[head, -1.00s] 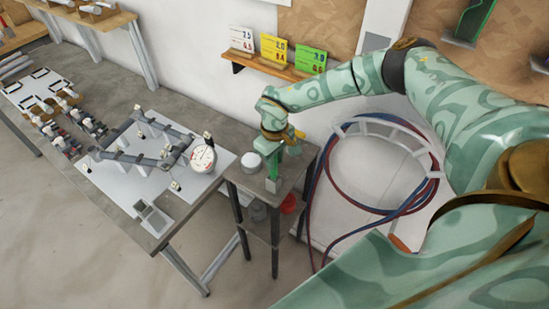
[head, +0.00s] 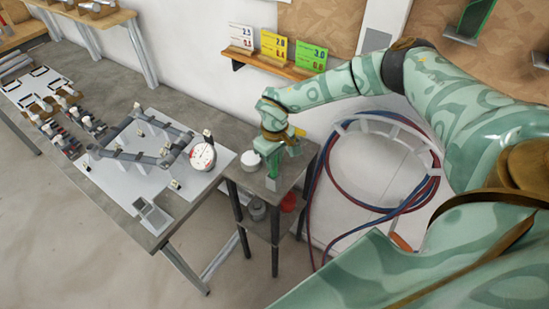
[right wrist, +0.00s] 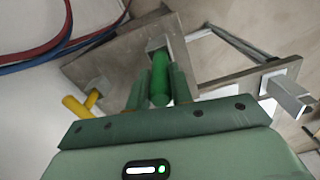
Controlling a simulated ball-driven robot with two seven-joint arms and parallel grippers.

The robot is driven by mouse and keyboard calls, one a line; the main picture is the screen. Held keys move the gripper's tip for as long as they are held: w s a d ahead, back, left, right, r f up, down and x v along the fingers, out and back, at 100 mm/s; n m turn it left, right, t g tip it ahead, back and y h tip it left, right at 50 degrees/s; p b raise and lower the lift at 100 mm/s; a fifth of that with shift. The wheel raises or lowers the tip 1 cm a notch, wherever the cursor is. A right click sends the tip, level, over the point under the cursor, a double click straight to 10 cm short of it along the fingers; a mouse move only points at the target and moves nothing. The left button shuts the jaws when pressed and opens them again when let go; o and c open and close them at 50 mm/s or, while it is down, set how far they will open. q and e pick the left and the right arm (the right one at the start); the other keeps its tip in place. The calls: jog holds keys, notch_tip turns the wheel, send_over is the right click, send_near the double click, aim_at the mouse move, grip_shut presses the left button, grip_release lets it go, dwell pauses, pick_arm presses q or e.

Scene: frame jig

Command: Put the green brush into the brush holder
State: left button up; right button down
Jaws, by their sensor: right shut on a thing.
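The green brush (right wrist: 160,78) is between the two fingers of my right gripper (right wrist: 159,92) in the right wrist view. The gripper is shut on it. The brush's far end overlaps a small grey square block (right wrist: 156,45), which looks like the brush holder. I cannot tell whether the end is inside it or just above it. In the head view my right gripper (head: 275,160) is low over the small side table, and the grey block (head: 271,184) shows just below it at the front edge. My left gripper is not in view.
A yellow-handled tool (right wrist: 76,106) stands beside the gripper. A white round container (head: 250,159) is left of it on the side table (head: 236,174). The workbench with a frame and a dial (head: 202,156) lies further left. Hose coils (head: 345,130) hang to the right.

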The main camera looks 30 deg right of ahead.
jog(key=shift+f, duration=0.1)
jog(key=c, duration=1.2)
grip_release()
jog(key=shift+o, duration=0.2)
notch_tip(320, 180, up, 10)
jog(key=shift+w+r+p, duration=0.1)
jog(key=shift+p, duration=0.6)
notch_tip(320, 180, up, 6)
jog(key=p, duration=0.2)
jog(key=shift+p, duration=0.35)
